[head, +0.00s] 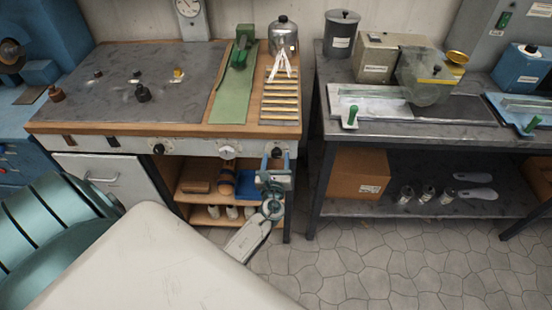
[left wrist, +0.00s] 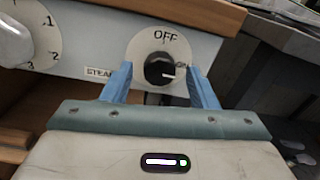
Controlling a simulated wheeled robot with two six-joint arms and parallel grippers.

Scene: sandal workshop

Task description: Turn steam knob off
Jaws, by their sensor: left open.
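The steam knob (left wrist: 157,69) is black on a round white dial plate, on the front panel of the wooden-edged bench. "OFF" is printed above it and a partly covered "ON" is at its right. Its white mark points right, toward "ON". A "STEAM" label, partly covered by a finger, is left of the plate. My left gripper (left wrist: 160,76) is open, with one blue finger on each side of the knob; I cannot tell whether they touch it. In the head view the left gripper (head: 274,168) is in front of the knob (head: 277,152) at the bench's right end.
A numbered dial (left wrist: 28,38) is left of the knob, and another black knob (head: 158,149) is farther left on the panel. Below are open shelves with a blue bin (head: 247,184). A grey metal table (head: 390,128) stands to the right, past a narrow gap.

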